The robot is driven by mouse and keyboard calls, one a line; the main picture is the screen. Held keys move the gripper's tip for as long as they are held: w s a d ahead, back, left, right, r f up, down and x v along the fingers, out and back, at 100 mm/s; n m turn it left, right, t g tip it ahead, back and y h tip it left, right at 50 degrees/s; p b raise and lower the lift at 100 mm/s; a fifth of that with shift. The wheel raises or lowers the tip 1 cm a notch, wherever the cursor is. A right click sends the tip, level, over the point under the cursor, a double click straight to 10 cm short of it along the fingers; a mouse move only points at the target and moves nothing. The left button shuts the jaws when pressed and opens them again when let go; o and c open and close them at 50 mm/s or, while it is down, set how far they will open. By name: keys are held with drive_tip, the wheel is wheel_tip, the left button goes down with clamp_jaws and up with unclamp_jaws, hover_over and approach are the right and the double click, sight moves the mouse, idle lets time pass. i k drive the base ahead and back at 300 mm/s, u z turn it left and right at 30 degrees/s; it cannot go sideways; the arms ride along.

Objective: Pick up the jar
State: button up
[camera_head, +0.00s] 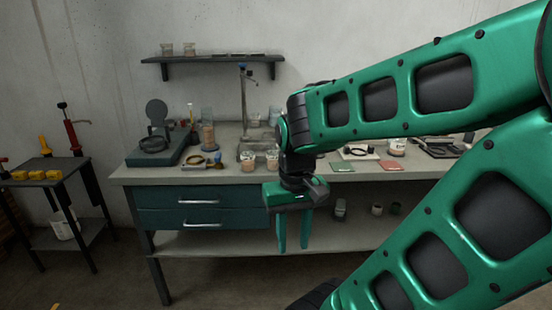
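Several jars and cups are in view, and I cannot tell which one is the jar. Two small jars with pale tops, the left jar (248,162) and the right jar (272,160), stand near the front edge of the bench. A tall glass jar (208,135) with brown contents stands further left. A white-and-brown jar (397,147) stands at the right of the bench. Small containers (340,208) sit on the lower shelf. My gripper (293,248) points down in front of the bench, fingers apart and empty. My arm hides part of the bench.
The bench (155,173) has teal drawers (185,218) at left and a lower shelf (240,243). A faucet (243,100) rises behind the jars. A wall shelf (185,58) holds glassware. A dark side table (55,165) stands left, with clear floor between.

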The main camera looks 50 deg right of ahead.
sight(248, 161)
drive_tip(key=z, duration=0.95)
drive_tip(key=i, duration=0.5)
drive_tip(key=u, duration=0.6)
drive_tip(key=k, duration=0.55)
drive_tip(key=z, duration=0.6)
drive_tip(key=i, duration=0.5)
